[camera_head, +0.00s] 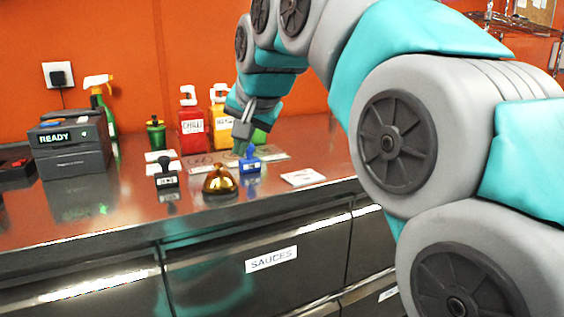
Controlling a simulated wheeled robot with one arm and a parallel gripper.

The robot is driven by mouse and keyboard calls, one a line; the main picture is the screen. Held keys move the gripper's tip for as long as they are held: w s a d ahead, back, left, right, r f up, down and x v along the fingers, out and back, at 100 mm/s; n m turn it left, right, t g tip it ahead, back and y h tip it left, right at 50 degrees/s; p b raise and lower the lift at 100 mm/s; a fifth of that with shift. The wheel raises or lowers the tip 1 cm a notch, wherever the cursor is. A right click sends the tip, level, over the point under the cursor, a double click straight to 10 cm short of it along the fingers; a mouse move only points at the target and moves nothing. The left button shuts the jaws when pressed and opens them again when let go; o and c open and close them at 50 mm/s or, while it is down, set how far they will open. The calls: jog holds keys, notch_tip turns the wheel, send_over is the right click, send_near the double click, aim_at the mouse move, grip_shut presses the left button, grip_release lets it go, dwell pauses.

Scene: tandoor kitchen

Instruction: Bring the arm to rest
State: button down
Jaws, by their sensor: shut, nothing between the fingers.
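My arm reaches in from the right with grey and teal links and arches over the steel counter (110,215). My gripper (241,146) points down at the back middle of the counter. It is shut and holds nothing. Its tips are just above or beside a small blue stamp-like object (250,162); I cannot tell whether they touch it. The blue object stands upright on the counter.
A black stamp (166,174) and a brass bell (220,181) stand at the front. A red chilli bottle (193,125), a yellow bottle (222,120), a green container (156,134), a spray bottle (102,105) and a printer (70,145) line the back. A white card (303,177) lies right.

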jog(key=s+d+f+g+h, duration=0.2)
jog(key=s+d+f, duration=0.4)
jog(key=d+f, duration=0.3)
jog(key=s+d+f+g+h, duration=0.1)
jog(key=s+d+f+g, duration=0.1)
jog(key=s+d+f, duration=0.55)
jog(key=s+d+f+g, duration=0.2)
jog(key=s+d+f, duration=0.3)
jog(key=s+f, duration=0.4)
jog(key=s+d+f+n+g+h, duration=0.1)
jog(key=s+d+f+g, duration=0.1)
jog(key=s+d+f, duration=0.4)
jog(key=s+f, duration=0.3)
jog(key=s, duration=0.1)
jog(key=shift+s+d, duration=0.15)
jog(key=shift+f, duration=0.1)
